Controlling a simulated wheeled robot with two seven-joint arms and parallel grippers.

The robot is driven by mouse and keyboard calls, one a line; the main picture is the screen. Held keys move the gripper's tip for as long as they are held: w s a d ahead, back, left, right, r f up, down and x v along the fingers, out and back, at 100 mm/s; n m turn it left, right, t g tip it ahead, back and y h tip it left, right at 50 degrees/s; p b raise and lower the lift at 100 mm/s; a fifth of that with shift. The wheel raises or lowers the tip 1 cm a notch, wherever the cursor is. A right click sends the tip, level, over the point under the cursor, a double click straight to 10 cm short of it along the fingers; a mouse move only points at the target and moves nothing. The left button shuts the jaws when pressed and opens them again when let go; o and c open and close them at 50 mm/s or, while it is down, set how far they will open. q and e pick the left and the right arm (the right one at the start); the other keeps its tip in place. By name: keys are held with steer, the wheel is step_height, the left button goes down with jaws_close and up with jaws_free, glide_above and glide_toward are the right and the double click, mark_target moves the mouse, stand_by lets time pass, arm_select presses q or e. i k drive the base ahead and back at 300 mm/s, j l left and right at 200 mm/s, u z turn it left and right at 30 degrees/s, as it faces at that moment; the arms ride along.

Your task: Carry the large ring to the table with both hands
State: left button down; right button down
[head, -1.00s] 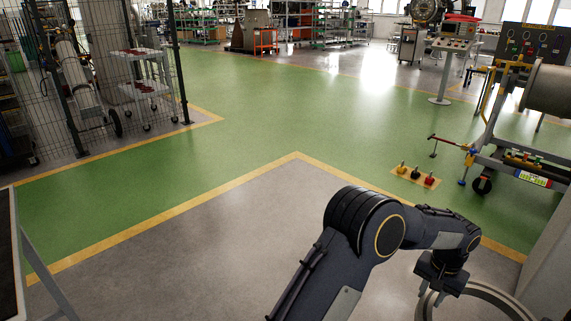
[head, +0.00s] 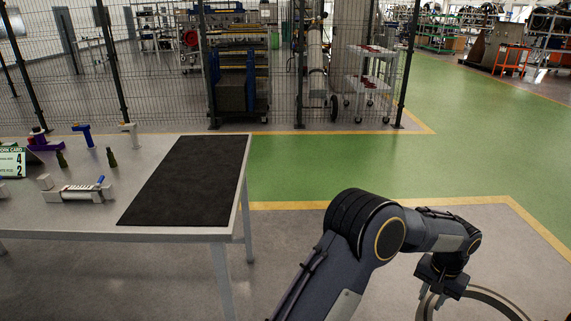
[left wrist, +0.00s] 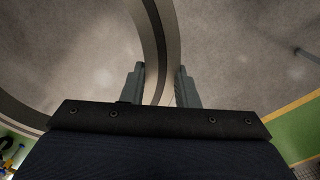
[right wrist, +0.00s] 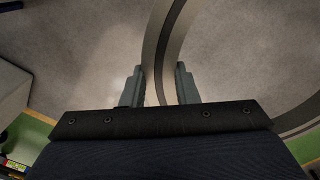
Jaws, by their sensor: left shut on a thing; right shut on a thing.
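The large ring (head: 497,300) is a grey metal hoop at the lower right of the head view, cut off by the frame edge. My left gripper (head: 434,295) is shut on its rim. The left wrist view shows the ring (left wrist: 156,40) passing between the fingers of the left gripper (left wrist: 160,88). The right wrist view shows the ring (right wrist: 160,40) between the fingers of my right gripper (right wrist: 160,88), which is outside the head view. The table (head: 85,222) stands at the left, with a black mat (head: 190,180) on its right part. The ring is apart from the table.
On the table's left part are a work card (head: 12,161), a silver cylindrical tool (head: 80,192), small dark bottles (head: 111,157) and several hand tools. A mesh fence (head: 290,70) stands behind. Grey floor (head: 290,245) is free between the table and my left arm.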

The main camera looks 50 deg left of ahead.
mark_target(196, 172)
steer(key=u, duration=1.3)
